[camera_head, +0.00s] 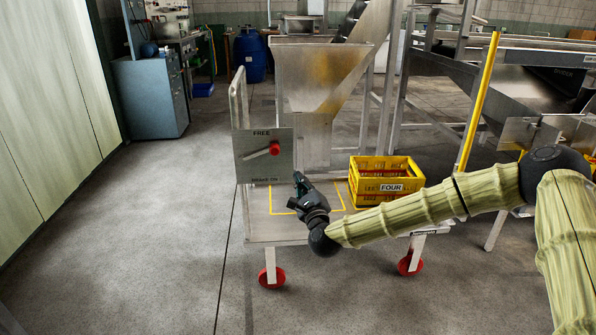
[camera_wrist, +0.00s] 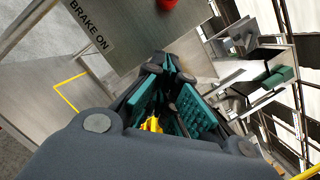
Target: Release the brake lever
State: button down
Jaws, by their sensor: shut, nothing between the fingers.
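The brake lever (camera_head: 261,153) is a short grey bar with a red round knob (camera_head: 274,147) at its right end. It is mounted on a grey plate (camera_head: 243,168) marked FREE at the top and BRAKE ON at the bottom. The bar slopes slightly up towards the knob, between the two labels. My gripper (camera_head: 298,177) is just right of and below the plate, apart from the knob. In the wrist view its fingers (camera_wrist: 172,62) meet at the tips and hold nothing. The red knob (camera_wrist: 168,3) is cut off at that view's top edge.
The plate is fixed to a trolley (camera_head: 262,230) with red wheels. A yellow crate (camera_head: 386,180) labelled FOUR stands on its deck at the right, beside a yellow-outlined empty square. A metal hopper (camera_head: 322,75) rises behind. Open floor (camera_head: 150,230) lies to the left.

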jog(key=v, duration=0.3)
jog(key=shift+s, duration=0.1)
jog(key=s+a+f+n+g+y, duration=0.1)
jog(key=s+a+f+n+g, duration=0.2)
jog(key=s+f, duration=0.5)
jog(key=s+f+n+g, duration=0.3)
jog(key=s+f+n, duration=0.2)
jog(key=f, duration=0.5)
jog(key=s+a+f+n+g+y, duration=0.1)
jog(key=s+a+f+n+g, duration=0.2)
jog(key=s+f, duration=0.5)
jog(key=s+d+f+n+g+h, duration=0.25)
jog(key=s+d+f+n, duration=0.35)
jog(key=s, duration=0.5)
jog(key=s+d+f+n+g+h, duration=0.1)
jog(key=s+d+f+n+g, duration=0.3)
jog(key=s+f, duration=0.5)
jog(key=s+d+n+g+h+p, duration=0.1)
jog(key=s+d+n+g+h, duration=0.25)
jog(key=s+d, duration=1.05)
notch_tip(320, 180, up, 31)
jog(key=a+p, duration=0.1)
jog(key=p, duration=2.9)
jog(key=shift+s+g+y, duration=0.3)
jog(key=shift+s+y, duration=0.1)
